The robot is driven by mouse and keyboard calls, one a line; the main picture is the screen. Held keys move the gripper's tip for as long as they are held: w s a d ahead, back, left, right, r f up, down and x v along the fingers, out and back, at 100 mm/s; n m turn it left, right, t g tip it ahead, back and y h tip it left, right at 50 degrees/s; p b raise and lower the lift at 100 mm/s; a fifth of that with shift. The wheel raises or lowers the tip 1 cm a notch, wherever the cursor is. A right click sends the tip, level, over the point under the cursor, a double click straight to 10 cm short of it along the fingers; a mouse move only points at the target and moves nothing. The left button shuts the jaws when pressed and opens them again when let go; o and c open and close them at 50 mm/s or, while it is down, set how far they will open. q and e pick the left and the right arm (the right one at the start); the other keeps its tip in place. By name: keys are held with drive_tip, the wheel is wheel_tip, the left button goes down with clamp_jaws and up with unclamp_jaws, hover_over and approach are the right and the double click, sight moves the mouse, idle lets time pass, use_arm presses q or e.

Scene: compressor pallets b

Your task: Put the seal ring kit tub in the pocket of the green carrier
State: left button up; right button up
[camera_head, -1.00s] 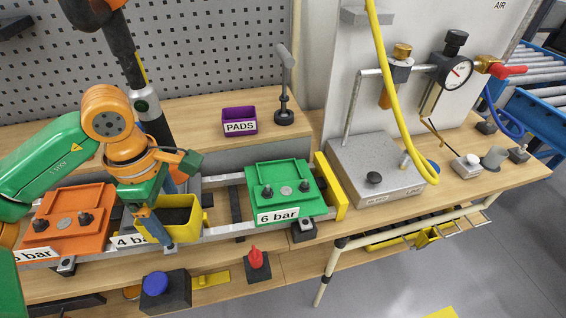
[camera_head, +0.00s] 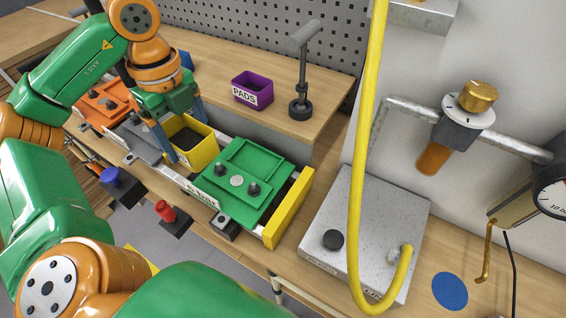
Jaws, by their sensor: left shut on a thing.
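My left gripper (camera_head: 184,128) is shut on a yellow tub (camera_head: 205,153) with a dark inside, one finger on its left side and one at its back. The tub looks upright, between the grey carrier and the green one; I cannot tell whether it touches what is below. No writing shows on it. The green carrier (camera_head: 224,197) lies on the rails to its right, with an empty rectangular pocket (camera_head: 252,158) at the back and two dark knobs and a pale disc in front. Its front label is seen at a slant. My right gripper is out of view.
A grey carrier (camera_head: 138,140) and an orange carrier (camera_head: 98,100) lie further left. A yellow end stop (camera_head: 289,208) borders the green carrier. A purple PADS bin (camera_head: 252,91) and a black stand (camera_head: 301,108) are behind. A yellow hose (camera_head: 358,180) hangs over the metal box at right.

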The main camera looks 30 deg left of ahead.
use_arm(q)
drive_tip(key=shift+w+d+f+n+b, duration=0.5)
drive_tip(key=shift+w+d+f+b, duration=0.1)
drive_tip(key=shift+w+f+b, duration=0.25)
drive_tip(key=w+d+f, duration=0.1)
drive_tip(key=w+f, duration=0.1)
drive_tip(key=w, duration=0.1)
drive_tip(key=w+d+f, duration=0.1)
drive_tip(key=w+f, duration=0.2)
drive_tip(key=w, duration=0.1)
drive_tip(key=w+d+f, duration=0.2)
drive_tip(key=w, duration=0.1)
drive_tip(key=shift+w+f, duration=0.15)
drive_tip(key=shift+f, duration=0.25)
drive_tip(key=f, duration=0.1)
drive_tip(key=f+p, duration=0.1)
drive_tip(key=f, duration=0.1)
drive_tip(key=shift+a+f+p, duration=0.2)
drive_tip(key=shift+f+p, duration=0.05)
drive_tip(key=shift+p, duration=0.05)
drive_tip(key=shift+w+d+f+b, duration=0.1)
drive_tip(key=shift+f+b, duration=0.25)
drive_tip(key=shift+f, duration=0.15)
drive_tip(key=o, duration=1.4)
drive_tip(key=shift+r, duration=0.7)
wheel_tip(320, 180, up, 12)
drive_tip(key=shift+f, duration=0.25)
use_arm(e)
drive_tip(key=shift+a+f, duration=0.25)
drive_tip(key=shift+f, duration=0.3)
